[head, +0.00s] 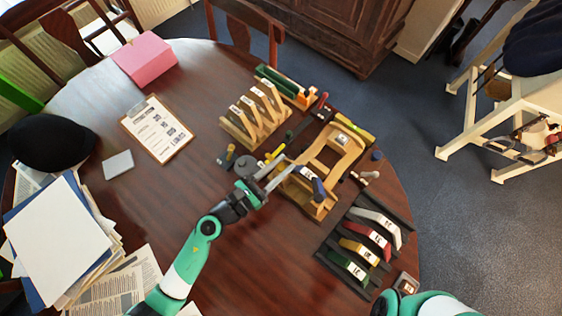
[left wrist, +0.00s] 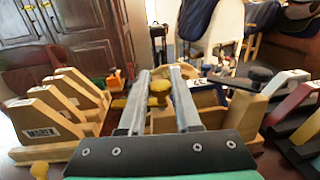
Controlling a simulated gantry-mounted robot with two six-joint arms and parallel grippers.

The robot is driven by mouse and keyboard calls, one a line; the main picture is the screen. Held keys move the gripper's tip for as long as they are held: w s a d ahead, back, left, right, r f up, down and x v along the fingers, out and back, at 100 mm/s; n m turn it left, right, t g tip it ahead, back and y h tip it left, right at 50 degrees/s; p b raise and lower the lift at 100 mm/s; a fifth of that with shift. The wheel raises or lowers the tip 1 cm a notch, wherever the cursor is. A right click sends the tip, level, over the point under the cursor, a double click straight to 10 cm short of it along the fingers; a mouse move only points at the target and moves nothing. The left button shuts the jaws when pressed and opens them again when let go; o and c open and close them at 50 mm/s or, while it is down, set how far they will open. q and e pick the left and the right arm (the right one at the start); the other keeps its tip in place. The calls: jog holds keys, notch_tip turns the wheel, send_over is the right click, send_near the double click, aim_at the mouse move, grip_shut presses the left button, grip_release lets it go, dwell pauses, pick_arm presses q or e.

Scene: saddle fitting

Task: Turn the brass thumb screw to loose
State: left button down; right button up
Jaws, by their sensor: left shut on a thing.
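The brass thumb screw (left wrist: 158,88) shows as a round, yellowish knob between the fingertips in the left wrist view. My left gripper (left wrist: 159,76) is shut on it, with one silver finger on each side. The screw stands in front of the pale wooden fixture (head: 318,160), which shows whole in the head view. There, my left gripper (head: 282,174) reaches the fixture's near left side, and its fingers hide most of the screw. The screw's shaft and turn position cannot be made out. My right gripper is out of view.
A wooden rack of upright labelled pieces (head: 236,126) stands left of the fixture. A dark rack with coloured gauges (head: 345,270) stands at the right. Small tools lie close around the fixture. A clipboard (head: 157,130) and papers (head: 60,245) lie farther left, with bare table between.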

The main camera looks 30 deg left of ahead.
pick_arm(q)
jog(key=shift+n+y, duration=0.3)
jog(key=shift+y, duration=0.1)
jog(key=c, duration=0.6)
grip_release()
jog(key=b+v, duration=0.1)
jog(key=v, duration=1)
jog(key=shift+s+b, duration=0.3)
jog(key=shift+b, duration=0.05)
jog(key=shift+a+f, duration=0.1)
jog(key=shift+f, duration=0.05)
